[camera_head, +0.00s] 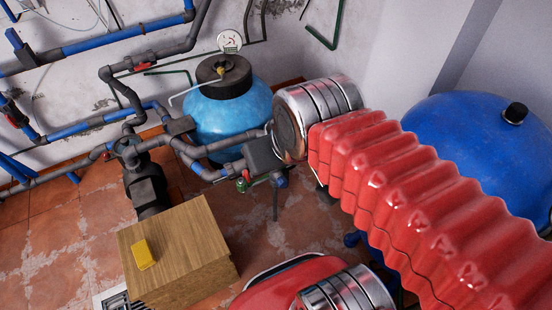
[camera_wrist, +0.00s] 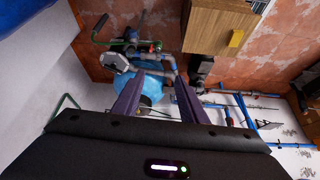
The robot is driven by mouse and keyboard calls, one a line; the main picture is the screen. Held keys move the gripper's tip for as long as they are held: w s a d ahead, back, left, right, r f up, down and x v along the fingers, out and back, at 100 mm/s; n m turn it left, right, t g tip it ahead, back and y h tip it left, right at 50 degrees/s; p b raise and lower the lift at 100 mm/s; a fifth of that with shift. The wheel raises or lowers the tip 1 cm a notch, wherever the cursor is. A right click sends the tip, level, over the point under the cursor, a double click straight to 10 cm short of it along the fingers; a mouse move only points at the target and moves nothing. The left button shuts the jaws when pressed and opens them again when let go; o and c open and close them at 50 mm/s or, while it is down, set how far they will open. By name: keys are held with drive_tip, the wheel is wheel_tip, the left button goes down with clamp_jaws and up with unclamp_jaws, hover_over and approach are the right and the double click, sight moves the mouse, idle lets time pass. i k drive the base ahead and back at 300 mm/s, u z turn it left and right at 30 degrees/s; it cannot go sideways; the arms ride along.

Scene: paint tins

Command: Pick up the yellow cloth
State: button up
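The yellow cloth (camera_head: 143,254) is a small block-like piece lying on top of the wooden box (camera_head: 190,235), near its left side in the head view. The cloth also shows in the wrist view (camera_wrist: 236,38), at the upper right, on the pale wooden box (camera_wrist: 205,30). My gripper (camera_wrist: 158,76) shows in the wrist view with its two dark purple fingers spread apart and nothing between them. The cloth lies to the right of and above the fingertips in that picture, clear of them. I cannot make out my gripper in the head view.
A light-blue tank (camera_head: 232,115) with a gauge stands behind the box, beside grey pipes and a valve assembly. A large blue tank (camera_head: 480,130) stands at the right. Blue pipes (camera_head: 85,125) run along the left wall. Tiled floor (camera_head: 50,235) is open left of the box.

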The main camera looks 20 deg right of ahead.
sight(144, 257)
drive_tip(key=u, duration=1.25)
